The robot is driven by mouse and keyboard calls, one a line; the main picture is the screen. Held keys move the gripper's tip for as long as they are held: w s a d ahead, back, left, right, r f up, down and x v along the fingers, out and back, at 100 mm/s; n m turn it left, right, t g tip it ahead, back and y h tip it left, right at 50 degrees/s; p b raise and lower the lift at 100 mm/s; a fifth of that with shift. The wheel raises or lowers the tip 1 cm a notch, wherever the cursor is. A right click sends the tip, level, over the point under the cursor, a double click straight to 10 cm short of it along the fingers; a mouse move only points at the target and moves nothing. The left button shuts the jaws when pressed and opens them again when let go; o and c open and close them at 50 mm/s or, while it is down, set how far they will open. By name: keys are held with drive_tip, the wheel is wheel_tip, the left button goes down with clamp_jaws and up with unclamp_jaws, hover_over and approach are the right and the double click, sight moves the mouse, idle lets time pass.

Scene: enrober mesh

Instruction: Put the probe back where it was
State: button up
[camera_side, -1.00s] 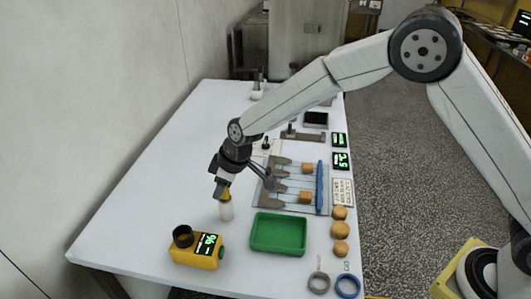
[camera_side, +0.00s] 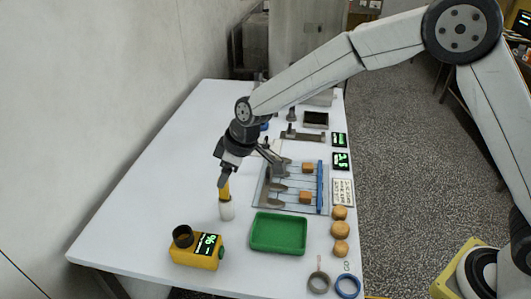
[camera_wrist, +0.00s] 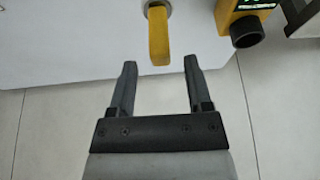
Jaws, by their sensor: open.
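The probe (camera_side: 224,189) has a yellow handle and stands about upright in a white holder (camera_side: 226,211) on the table, left of the green tray. The part inside the holder is hidden. My gripper (camera_side: 221,183) is just above and around the handle's top in the side view. In the wrist view my gripper (camera_wrist: 160,66) is open, with nothing between its fingertips. The yellow handle (camera_wrist: 159,40) shows just beyond the gap, with the grey-white holder behind it.
A yellow meter (camera_side: 195,258) with a black cup (camera_side: 183,236) stands in front of the holder. A wire rack with a blue bar (camera_side: 322,187) lies behind. The left tabletop is clear.

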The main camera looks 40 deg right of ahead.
drive_tip(key=v, duration=0.7)
drive_tip(key=shift+s+r, duration=0.1)
drive_tip(key=shift+r, duration=0.05)
drive_tip(key=shift+d, duration=0.15)
idle(0.3)
drive_tip(key=s+d+f+m+h, duration=0.1)
drive_tip(key=s+d+f+m, duration=0.2)
drive_tip(key=s+d, duration=0.7)
drive_tip(key=s+d+f+m+h, duration=0.2)
drive_tip(key=s+d+f+m, duration=0.2)
drive_tip(key=s+d, duration=0.6)
drive_tip(key=shift+m+g, duration=0.3)
drive_tip(key=shift+m, duration=0.7)
